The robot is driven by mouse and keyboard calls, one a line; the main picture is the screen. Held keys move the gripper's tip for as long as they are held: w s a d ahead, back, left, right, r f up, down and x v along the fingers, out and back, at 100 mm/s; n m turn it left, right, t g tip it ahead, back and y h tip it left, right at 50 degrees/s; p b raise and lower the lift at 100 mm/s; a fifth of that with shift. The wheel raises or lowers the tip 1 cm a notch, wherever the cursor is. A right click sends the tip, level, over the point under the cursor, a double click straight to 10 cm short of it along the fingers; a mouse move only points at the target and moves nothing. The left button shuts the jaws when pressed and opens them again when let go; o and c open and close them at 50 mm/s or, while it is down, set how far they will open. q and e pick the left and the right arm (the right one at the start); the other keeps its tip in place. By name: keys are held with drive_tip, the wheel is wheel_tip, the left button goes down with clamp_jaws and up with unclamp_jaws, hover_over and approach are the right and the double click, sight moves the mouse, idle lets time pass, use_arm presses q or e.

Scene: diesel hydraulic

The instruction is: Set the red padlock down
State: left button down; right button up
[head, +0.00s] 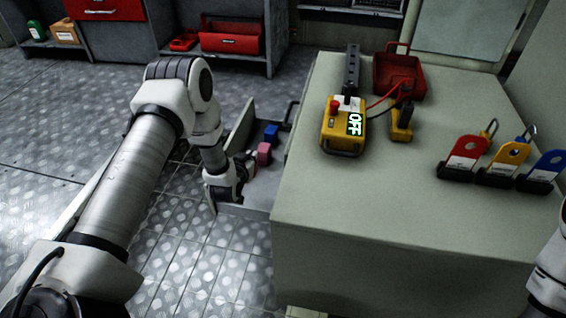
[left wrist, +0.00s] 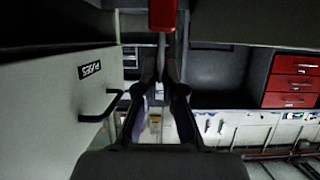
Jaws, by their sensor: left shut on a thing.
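The red padlock (left wrist: 163,14) shows at the top of the left wrist view, with its grey shackle running down between my fingertips. In the head view the padlock (head: 264,153) looks pinkish and is at the open drawer (head: 240,126) on the cabinet's left side. My left gripper (head: 246,163) reaches over the drawer's near part and is shut on the padlock's shackle; the fingers also show in the left wrist view (left wrist: 161,78). I cannot tell whether the padlock touches the drawer floor. My right gripper is out of view.
A blue padlock (head: 271,132) lies in the drawer behind the red one. On the cabinet top (head: 400,195) stand a yellow control box (head: 341,135), a red bin (head: 410,68) and red, yellow and blue tagged holders (head: 510,160). The top's front middle is clear.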

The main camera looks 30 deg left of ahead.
use_arm(q)
wheel_tip(320, 180, down, 10)
drive_tip(key=b, duration=0.6)
drive_tip(key=shift+w+f, duration=0.1)
drive_tip(key=shift+w, duration=0.05)
drive_tip(key=shift+r, duration=0.2)
drive_tip(key=c, duration=1.7)
unclamp_jaws()
drive_tip(key=shift+f, duration=0.2)
drive_tip(key=o, duration=0.4)
drive_tip(key=shift+r, duration=0.1)
